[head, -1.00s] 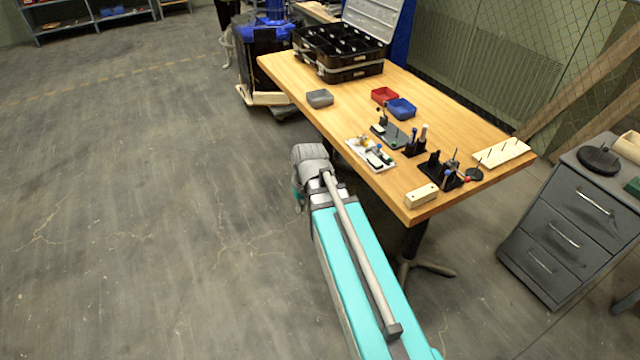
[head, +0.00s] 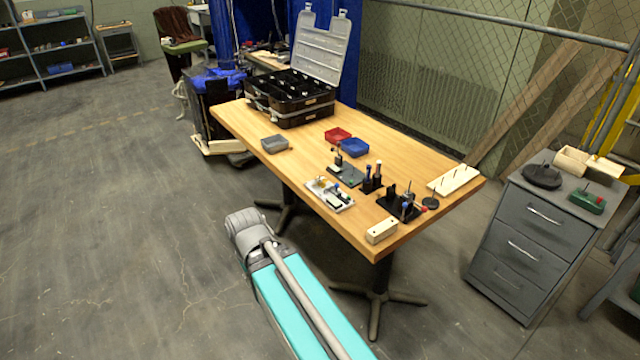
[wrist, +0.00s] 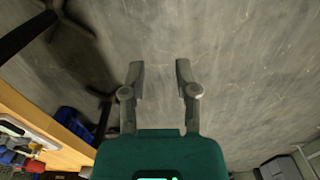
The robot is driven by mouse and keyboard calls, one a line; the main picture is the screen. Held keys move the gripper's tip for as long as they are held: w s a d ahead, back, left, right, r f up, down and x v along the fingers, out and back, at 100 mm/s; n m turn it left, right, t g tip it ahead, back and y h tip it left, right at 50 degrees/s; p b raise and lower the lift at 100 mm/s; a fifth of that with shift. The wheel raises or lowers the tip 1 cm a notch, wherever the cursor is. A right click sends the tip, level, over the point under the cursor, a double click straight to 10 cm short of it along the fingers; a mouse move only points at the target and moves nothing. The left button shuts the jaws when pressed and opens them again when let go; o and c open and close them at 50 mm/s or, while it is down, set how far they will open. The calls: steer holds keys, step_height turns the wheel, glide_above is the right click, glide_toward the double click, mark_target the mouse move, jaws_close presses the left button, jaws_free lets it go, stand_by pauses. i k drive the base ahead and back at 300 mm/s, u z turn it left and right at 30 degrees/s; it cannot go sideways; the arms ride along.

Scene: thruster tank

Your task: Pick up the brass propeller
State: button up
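My gripper (wrist: 160,82) shows in the wrist view with its two fingers apart, empty, above bare concrete floor. In the head view my arm is in front of the table, and the gripper is hidden behind its links. A small brass-coloured piece (head: 320,183) lies on a white tray (head: 342,207) near the table's front edge. It may be the brass propeller, but it is too small to be sure. My gripper is well apart from the tray.
The wooden table (head: 300,172) also holds a black organizer case (head: 290,97), grey (head: 275,144), red (head: 338,135) and blue (head: 355,148) bins, small tool stands and a wooden block (head: 382,230). A grey drawer cabinet (head: 530,240) stands right. Floor at left is clear.

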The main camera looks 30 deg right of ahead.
mark_target(321, 182)
steer(key=k, duration=1.3)
steer(key=u, duration=0.25)
steer(key=i, duration=1.75)
steer(key=z, duration=0.75)
